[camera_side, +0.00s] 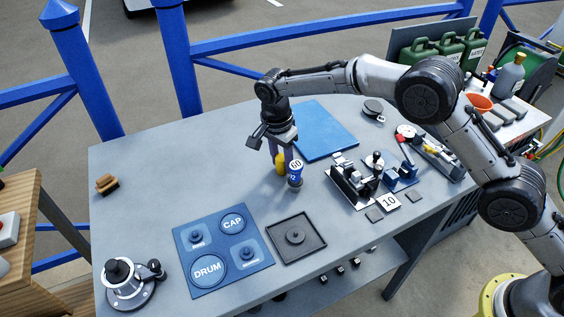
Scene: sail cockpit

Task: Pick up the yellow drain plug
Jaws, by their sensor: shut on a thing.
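The yellow drain plug (280,163) shows as a small yellow piece between the fingers of my gripper (282,157), near the middle of the grey table. My gripper points down and is shut on it. Part of the plug is hidden by the fingers and by a blue can-like item (295,179) with a white top marked "GO", just to the right and in front. I cannot tell whether the plug touches the table or the blue item.
A blue mat (325,119) lies behind my gripper. In front are a blue board (267,250) with labelled discs and a dark square tray (274,246). Metal fixtures (350,184) stand to the right. The table's left part is mostly clear, with a small brown brush (107,184).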

